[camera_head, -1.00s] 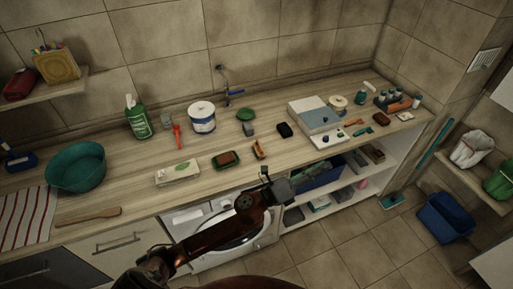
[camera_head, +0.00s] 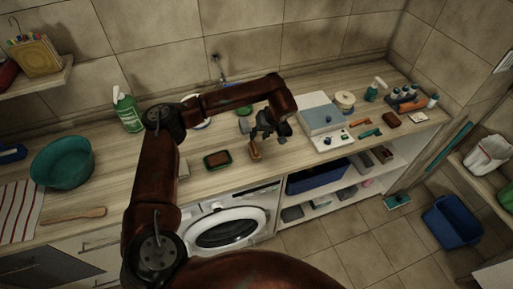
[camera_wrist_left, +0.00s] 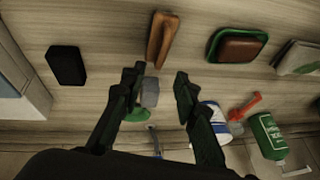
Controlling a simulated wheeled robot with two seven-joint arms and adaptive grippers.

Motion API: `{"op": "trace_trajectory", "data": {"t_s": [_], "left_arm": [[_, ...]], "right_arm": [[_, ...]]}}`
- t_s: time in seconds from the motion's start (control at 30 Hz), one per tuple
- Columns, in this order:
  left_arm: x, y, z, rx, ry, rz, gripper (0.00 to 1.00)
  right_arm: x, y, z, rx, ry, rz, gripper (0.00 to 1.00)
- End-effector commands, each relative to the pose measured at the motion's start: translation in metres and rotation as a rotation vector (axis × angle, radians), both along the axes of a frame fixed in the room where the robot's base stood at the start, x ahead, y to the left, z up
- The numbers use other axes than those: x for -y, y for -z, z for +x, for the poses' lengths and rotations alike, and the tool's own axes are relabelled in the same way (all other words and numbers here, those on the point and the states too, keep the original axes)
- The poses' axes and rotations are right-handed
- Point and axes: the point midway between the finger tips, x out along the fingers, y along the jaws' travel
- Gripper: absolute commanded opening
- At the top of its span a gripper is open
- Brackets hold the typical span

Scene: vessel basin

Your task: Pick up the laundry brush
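The laundry brush appears to be the brown wooden brush (camera_head: 255,150) lying on the counter near its front edge, right of the soap dish. It also shows in the left wrist view (camera_wrist_left: 161,40), at the top centre. My left gripper (camera_head: 266,135) is over the counter just behind and beside the brush. In the left wrist view my left gripper (camera_wrist_left: 157,78) has its fingers spread apart with nothing held. The brush lies just beyond the fingertips, not between them. My right gripper is not in view.
A grey block (camera_wrist_left: 150,92) shows between the fingers. A green soap dish (camera_head: 206,163) with a brown bar lies left of the brush, and a black block (camera_wrist_left: 66,65) lies on its other side. A white-and-blue box (camera_head: 320,115) stands to the right. A washing machine (camera_head: 226,230) is below.

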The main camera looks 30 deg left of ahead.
Motion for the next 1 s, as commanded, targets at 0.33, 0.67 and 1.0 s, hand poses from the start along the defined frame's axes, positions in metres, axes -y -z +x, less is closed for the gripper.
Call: {"op": "trace_trajectory", "data": {"t_s": [0.33, 0.67, 1.0], "left_arm": [[-0.016, 0.029, 0.002, -0.004, -0.008, 0.002, 0.28], [-0.029, 0.067, 0.011, -0.003, -0.005, 0.001, 0.28], [-0.029, 0.068, 0.012, -0.002, -0.003, 0.001, 0.19]], "right_arm": [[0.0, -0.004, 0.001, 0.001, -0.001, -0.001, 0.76], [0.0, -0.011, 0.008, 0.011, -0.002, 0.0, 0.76], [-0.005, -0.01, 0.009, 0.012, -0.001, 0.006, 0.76]]}}
